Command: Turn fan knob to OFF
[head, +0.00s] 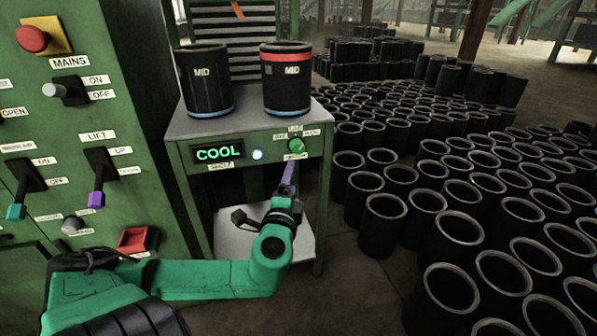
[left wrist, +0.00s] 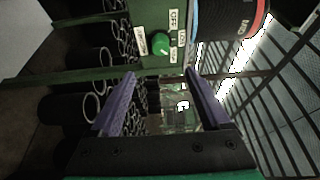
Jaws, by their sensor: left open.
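The fan knob (head: 297,145) is a small green round knob on the front panel of the green stand, with small white labels around it. The labels are too small to read surely in the head view. In the left wrist view the knob (left wrist: 161,45) shows just beyond my fingertips, with an OFF label (left wrist: 174,18) close by. My left gripper (head: 288,177) is in front of the panel, below the knob. My right gripper is not in view.
A lit COOL display (head: 218,154) and a white lamp (head: 257,155) sit left of the knob. Two black MID sleeves, one blue-banded (head: 205,85) and one red-banded (head: 286,80), stand on top. A green switch cabinet (head: 120,150) is at left. Many sleeves (head: 440,190) cover the floor.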

